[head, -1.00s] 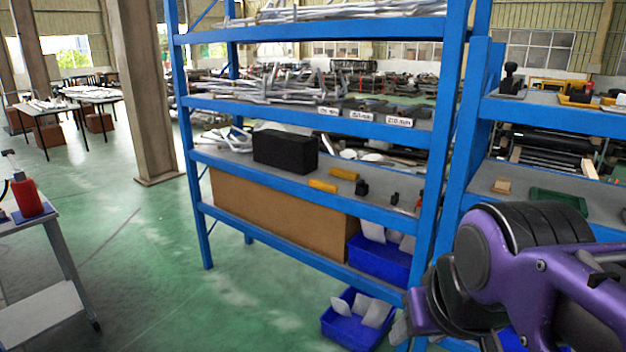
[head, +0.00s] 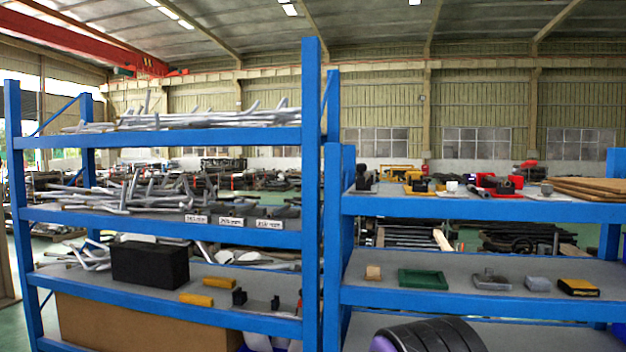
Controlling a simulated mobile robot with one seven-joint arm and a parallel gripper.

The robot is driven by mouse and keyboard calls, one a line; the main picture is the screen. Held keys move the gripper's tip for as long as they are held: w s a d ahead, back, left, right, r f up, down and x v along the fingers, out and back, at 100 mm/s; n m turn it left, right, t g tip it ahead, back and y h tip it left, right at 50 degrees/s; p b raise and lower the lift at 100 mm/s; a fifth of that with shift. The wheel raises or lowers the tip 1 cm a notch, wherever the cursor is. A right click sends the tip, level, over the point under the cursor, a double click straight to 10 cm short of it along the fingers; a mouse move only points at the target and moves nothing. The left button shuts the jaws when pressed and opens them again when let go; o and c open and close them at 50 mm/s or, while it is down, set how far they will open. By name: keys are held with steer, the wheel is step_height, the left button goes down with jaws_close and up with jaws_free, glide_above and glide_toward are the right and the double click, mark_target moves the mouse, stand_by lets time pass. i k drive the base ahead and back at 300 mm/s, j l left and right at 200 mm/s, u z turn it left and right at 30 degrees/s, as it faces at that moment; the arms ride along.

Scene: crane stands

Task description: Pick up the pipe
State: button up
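Grey metal pipes lie in a loose pile on the top board (head: 225,137) of the left blue rack; the pile (head: 200,119) spans most of that board. More bent grey pipes (head: 130,195) are heaped on the board below, left of the white labels. I cannot tell which single pipe the task means. My gripper is not in view; only a dark, ribbed part of my arm with a purple edge shows at the bottom, right of centre.
A black box (head: 150,264) and yellow blocks (head: 196,299) sit on the left rack's lower board. A blue upright (head: 312,200) divides the racks. The right rack holds small tools, a green tray (head: 423,279) and brown boards (head: 592,187).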

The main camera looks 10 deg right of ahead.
mark_target(506, 183)
steer(key=z, duration=1.25)
steer(key=i+l+z, duration=0.2)
steer(key=i, duration=0.25)
steer(key=j, duration=0.1)
